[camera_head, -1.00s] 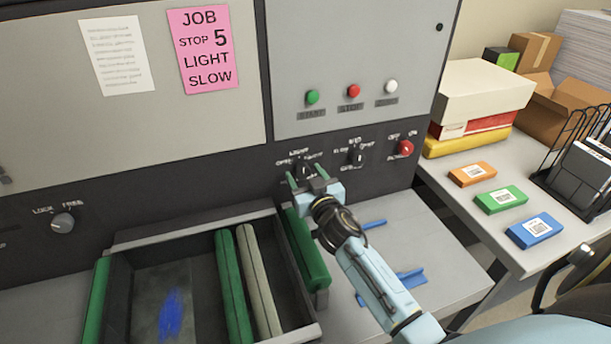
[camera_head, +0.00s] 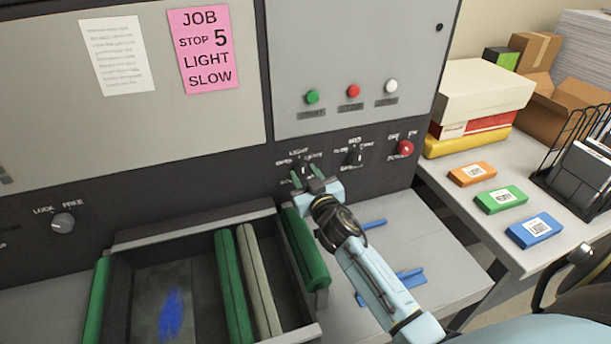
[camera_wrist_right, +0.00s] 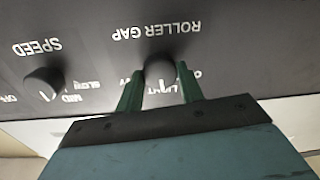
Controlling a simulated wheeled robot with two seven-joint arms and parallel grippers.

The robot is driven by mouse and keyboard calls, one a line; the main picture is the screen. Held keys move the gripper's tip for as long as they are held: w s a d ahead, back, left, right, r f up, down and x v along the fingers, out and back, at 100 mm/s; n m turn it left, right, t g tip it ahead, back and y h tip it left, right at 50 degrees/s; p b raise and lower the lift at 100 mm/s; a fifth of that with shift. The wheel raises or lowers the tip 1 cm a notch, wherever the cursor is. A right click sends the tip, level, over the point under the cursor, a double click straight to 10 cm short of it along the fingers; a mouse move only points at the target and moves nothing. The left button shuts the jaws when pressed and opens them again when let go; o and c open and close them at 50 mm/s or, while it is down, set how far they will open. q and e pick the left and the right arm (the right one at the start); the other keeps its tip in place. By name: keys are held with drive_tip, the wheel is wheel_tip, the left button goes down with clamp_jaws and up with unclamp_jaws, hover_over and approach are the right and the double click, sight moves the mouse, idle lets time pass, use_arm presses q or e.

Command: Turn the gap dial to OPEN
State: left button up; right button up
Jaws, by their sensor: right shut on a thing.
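The roller gap dial (camera_head: 304,167) is a dark round knob on the machine's black panel, with LIGHT lettering above it and OPEN to its left. In the right wrist view the dial (camera_wrist_right: 160,70) appears under the upside-down words ROLLER GAP, its pale pointer mark towards the partly hidden LIGHT lettering. My right gripper (camera_head: 307,178) is shut on the dial, with one green finger on each side; it also shows in the right wrist view (camera_wrist_right: 161,92). Other lettering around the dial is partly covered by the fingers. My left gripper is not in view.
The speed dial (camera_head: 355,158) sits to the right on the same panel, and a red knob (camera_head: 405,148) is further right. Start and stop buttons (camera_head: 353,91) are above. An open tray with rollers (camera_head: 190,232) lies below left. A side table holds boxes.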

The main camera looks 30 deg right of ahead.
drive_tip(key=n, duration=1)
drive_tip(key=shift+a+n+p, duration=0.1)
drive_tip(key=shift+n+p, duration=0.25)
drive_tip(key=shift+n, duration=0.05)
idle(0.4)
drive_tip(key=o, duration=1)
drive_tip(key=s+a, duration=0.1)
drive_tip(key=s, duration=0.3)
drive_tip(key=s+a+b, duration=0.1)
drive_tip(key=s, duration=0.3)
drive_tip(key=s+a, duration=0.1)
drive_tip(key=s, duration=0.4)
drive_tip(key=shift+r, duration=0.2)
